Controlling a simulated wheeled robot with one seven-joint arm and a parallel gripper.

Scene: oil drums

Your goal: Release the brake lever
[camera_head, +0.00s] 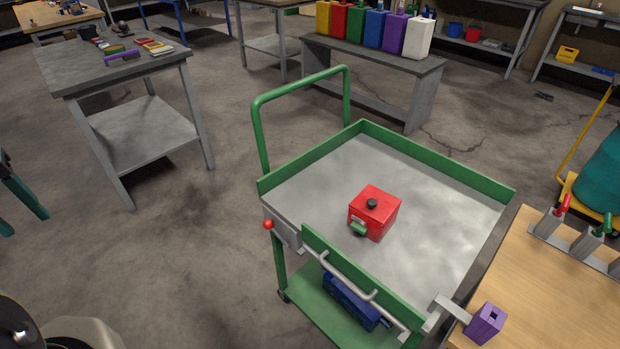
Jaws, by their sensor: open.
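A small red ball knob (268,225) sits at the left front corner of the green cart (440,160), beside a grey bracket (286,234). It looks like the end of the brake lever; the lever's arm is too small to make out and I cannot tell its position. The cart has a grey top with green side rims, a tall green handle at its far left and a bent grey bar (345,277) along its near side. My gripper is not in view; a rounded grey and dark part of mine shows at the bottom left.
A red box (374,213) with a black knob stands on the cart, and a blue case (350,298) lies on its lower shelf. A purple block (486,322) and wooden table (560,285) adjoin the right. Floor left of the cart is clear up to a grey table (115,70).

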